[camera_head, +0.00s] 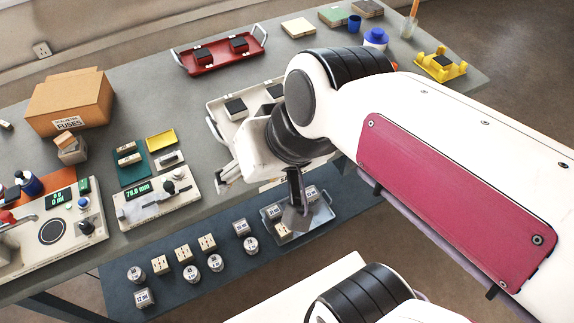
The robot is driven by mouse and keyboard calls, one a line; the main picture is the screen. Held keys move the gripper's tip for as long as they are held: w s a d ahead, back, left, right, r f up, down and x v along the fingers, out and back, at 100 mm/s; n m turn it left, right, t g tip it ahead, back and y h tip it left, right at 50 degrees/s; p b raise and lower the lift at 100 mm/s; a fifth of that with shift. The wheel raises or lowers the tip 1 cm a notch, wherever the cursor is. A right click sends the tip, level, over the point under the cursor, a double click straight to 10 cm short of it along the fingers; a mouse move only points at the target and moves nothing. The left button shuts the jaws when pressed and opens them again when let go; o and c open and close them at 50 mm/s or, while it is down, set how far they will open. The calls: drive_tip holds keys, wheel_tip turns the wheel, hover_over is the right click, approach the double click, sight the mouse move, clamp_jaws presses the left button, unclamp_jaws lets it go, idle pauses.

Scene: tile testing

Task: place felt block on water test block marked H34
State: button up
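My gripper (296,208) hangs above a clear grey tray on the lower blue surface, pointing down. A grey diamond-shaped piece shows at its tip. I cannot tell whether it is a fingertip or a held felt block, or whether the fingers are open. Several pale cubes with dark markings stand in the tray, including one at its right (312,192) and one at its front (281,228). Other marked blocks stand on the blue surface, such as a cube at the front (144,297) and a wooden one (207,242). The markings are too small to read, so H34 cannot be picked out.
A white tray (213,128) with dark tiles is partly hidden behind my arm. A red tray (184,68) with dark tiles stands further back. A cardboard box (75,95), a measuring device (128,211) and a yellow stand (440,67) are on the grey table.

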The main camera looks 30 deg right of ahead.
drive_tip(key=s+d+n+h, duration=0.1)
drive_tip(key=s+d+h, duration=0.1)
drive_tip(key=d, duration=0.3)
drive_tip(key=shift+s+d, duration=0.3)
drive_tip(key=shift+s, duration=0.05)
drive_tip(key=shift+f, duration=0.1)
idle(0.9)
